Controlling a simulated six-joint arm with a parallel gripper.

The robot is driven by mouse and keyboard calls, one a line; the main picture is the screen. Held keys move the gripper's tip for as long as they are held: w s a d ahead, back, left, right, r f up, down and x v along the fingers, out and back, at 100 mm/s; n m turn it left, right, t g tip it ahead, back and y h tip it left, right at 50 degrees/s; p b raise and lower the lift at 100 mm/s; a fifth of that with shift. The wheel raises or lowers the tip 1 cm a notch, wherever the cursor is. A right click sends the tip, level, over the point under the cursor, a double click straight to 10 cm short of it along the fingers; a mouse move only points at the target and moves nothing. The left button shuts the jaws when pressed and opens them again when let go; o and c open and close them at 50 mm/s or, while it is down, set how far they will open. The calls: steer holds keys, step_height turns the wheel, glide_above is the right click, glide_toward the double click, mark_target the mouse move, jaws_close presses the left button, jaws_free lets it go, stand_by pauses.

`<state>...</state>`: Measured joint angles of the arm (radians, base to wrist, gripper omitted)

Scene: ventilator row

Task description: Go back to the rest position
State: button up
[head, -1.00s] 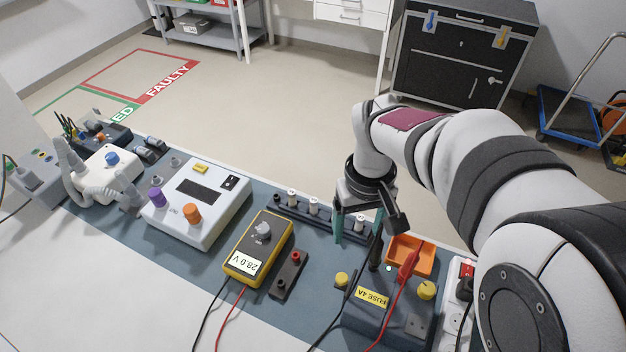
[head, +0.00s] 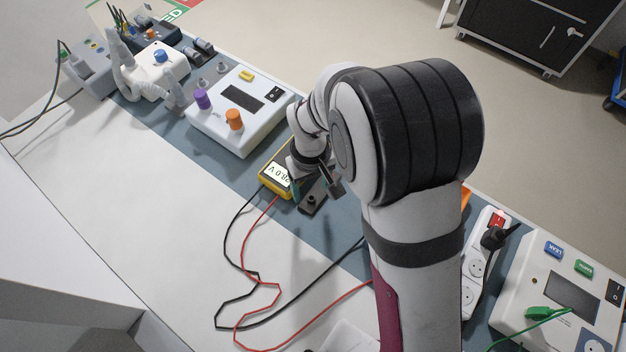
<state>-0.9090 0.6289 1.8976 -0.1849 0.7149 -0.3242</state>
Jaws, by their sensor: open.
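My gripper (head: 309,182) is in the head view just right of the yellow multimeter (head: 275,178), over the dark probe holder (head: 318,198). Its jaws are open and seem empty, though my own arm partly hides them. The arm is folded, with its elbow high in the middle of the picture. The multimeter display is partly covered by my gripper. My arm hides the fuse box and most of the orange tray (head: 466,198).
A white ventilator unit (head: 240,110) with purple and orange knobs stands left of the multimeter. Black and red leads (head: 262,285) loop over the white tabletop (head: 130,200). A white power strip (head: 476,270) and a tester with a screen (head: 560,290) are at right.

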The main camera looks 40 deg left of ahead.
stand_by(0.3)
steer(key=s+d+r+m+y, duration=0.1)
steer(key=d+r+m, duration=0.6)
steer(key=d, duration=0.4)
steer(key=s+d+r+m, duration=0.2)
steer(key=d+r+m, duration=0.2)
steer(key=d+r, duration=0.55)
steer(key=s+d+m, duration=0.6)
steer(key=s, duration=0.2)
steer(key=shift+d+r+m+y, duration=0.2)
steer(key=shift+d+m+y, duration=0.1)
steer(key=shift+y, duration=0.1)
